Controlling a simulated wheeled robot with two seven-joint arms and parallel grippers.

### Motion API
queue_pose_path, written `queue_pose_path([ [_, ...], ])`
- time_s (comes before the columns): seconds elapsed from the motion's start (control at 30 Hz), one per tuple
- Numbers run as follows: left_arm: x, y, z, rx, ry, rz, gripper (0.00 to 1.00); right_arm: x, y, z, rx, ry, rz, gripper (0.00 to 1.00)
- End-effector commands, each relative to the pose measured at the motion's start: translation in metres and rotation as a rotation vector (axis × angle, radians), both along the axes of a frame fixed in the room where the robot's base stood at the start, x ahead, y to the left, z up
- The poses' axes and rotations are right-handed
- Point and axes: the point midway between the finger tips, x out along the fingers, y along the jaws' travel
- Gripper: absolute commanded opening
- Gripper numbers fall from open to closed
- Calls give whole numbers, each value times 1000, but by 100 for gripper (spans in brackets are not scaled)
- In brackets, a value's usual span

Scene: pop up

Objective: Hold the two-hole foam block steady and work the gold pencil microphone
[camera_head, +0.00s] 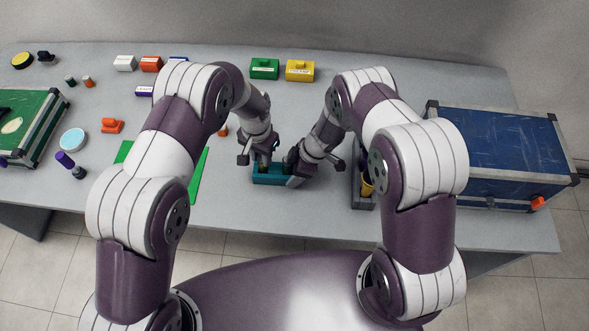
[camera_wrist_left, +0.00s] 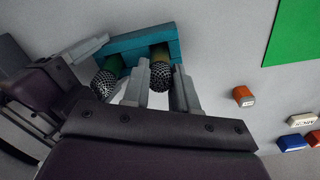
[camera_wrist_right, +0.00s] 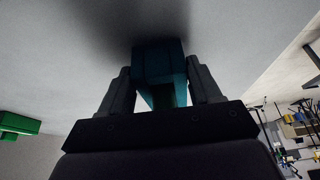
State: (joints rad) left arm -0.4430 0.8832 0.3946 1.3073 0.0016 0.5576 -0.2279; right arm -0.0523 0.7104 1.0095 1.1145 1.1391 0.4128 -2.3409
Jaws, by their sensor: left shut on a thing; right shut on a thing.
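The teal foam block (camera_head: 268,178) is on the table in front of me, and it shows in the left wrist view (camera_wrist_left: 172,31). Two mesh-headed microphones stand out of it. One (camera_wrist_left: 159,73) has a dark olive-gold body and is between the fingers of my left gripper (camera_wrist_left: 160,95); the other (camera_wrist_left: 104,83) looks greenish and is beside it. My left gripper is shut on the olive-gold one. My right gripper (camera_wrist_right: 162,88) is shut on one end of the block (camera_wrist_right: 158,62). How deep the microphones sit is hidden.
A blue case (camera_head: 495,150) fills the table's right end. A green mat (camera_head: 195,185) lies left. Green (camera_head: 264,69) and yellow (camera_head: 300,71) boxes stand at the back.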

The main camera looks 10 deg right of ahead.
Motion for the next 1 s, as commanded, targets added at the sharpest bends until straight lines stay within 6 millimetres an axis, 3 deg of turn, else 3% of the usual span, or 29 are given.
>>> queue_pose_path([
  [0.53,1,0,60,-1,-2,0,0,0,0,0,0,0,0,14],
  [1.0,2,4,71,-1,-2,2,0,0,0,0,0,0,0,14],
])
